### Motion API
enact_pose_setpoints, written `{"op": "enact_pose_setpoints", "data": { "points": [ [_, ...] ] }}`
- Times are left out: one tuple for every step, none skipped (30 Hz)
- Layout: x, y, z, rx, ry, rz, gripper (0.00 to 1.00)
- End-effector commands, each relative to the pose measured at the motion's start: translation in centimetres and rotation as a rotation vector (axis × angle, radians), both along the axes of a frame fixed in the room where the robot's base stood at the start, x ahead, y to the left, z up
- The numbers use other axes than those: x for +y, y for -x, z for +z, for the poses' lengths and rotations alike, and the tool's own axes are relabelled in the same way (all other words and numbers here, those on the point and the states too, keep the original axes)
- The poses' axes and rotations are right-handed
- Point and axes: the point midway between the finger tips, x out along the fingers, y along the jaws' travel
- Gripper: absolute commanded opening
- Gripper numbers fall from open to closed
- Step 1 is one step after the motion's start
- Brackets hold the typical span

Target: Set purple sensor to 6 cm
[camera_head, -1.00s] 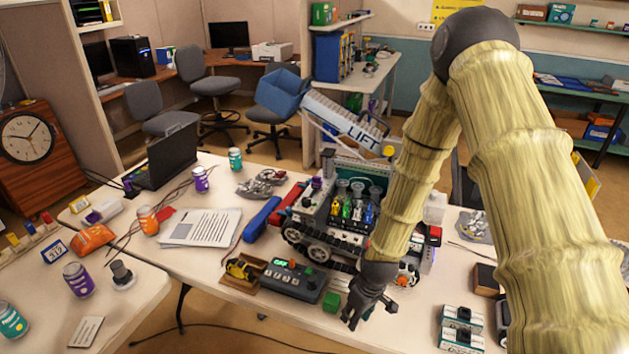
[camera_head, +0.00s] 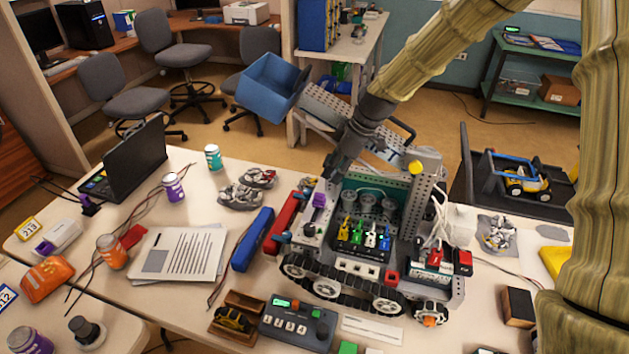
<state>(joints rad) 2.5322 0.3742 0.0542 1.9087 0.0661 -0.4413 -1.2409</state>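A small purple part (camera_head: 319,200), which looks like the purple sensor, sits upright on the left side of the tracked robot (camera_head: 345,265) on the table. Any scale or distance reading by it is too small to read. My gripper (camera_head: 331,172) points down just above and slightly right of the purple part, near the robot's back panel. They appear apart, but the depth gap is hard to judge. The gripper's fingers are dark and small, so I cannot tell whether they are open or shut. A grey control box (camera_head: 297,323) with a lit green display stands in front of the robot.
Colored plugs (camera_head: 366,235) stand right of the purple part. A laptop (camera_head: 125,160) is at the back left.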

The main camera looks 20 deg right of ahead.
Motion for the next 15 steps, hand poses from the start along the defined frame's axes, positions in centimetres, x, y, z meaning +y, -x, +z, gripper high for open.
{"op": "enact_pose_setpoints", "data": {
  "points": [
    [0.1, -0.1, 0.3, -0.009, 0.000, 0.000, 0.36],
    [0.2, 0.0, 0.2, -0.011, 0.000, -0.001, 0.36],
    [0.4, 0.0, 0.0, -0.011, 0.000, 0.001, 0.36],
    [0.6, -0.1, -0.2, -0.010, -0.001, 0.001, 0.36],
    [0.7, -0.2, -0.5, -0.009, 0.000, 0.001, 0.36],
    [0.9, -0.4, -1.1, -0.007, 0.000, 0.002, 0.36],
    [1.0, -0.7, -1.5, -0.005, 0.001, 0.002, 0.36],
    [1.1, -1.0, -2.0, -0.004, 0.002, 0.003, 0.36],
    [1.2, -1.5, -2.6, 0.000, 0.002, 0.003, 0.36],
    [1.3, -1.8, -3.1, 0.002, 0.002, 0.004, 0.36],
    [1.5, -2.1, -3.5, 0.004, 0.002, 0.002, 0.36],
    [1.6, -2.4, -4.1, 0.006, 0.001, 0.002, 0.36],
    [1.7, -2.5, -4.6, 0.009, 0.001, 0.002, 0.36],
    [1.8, -2.6, -5.0, 0.010, 0.001, 0.002, 0.36],
    [1.9, -2.8, -5.5, 0.011, 0.001, 0.001, 0.36]
  ]
}}
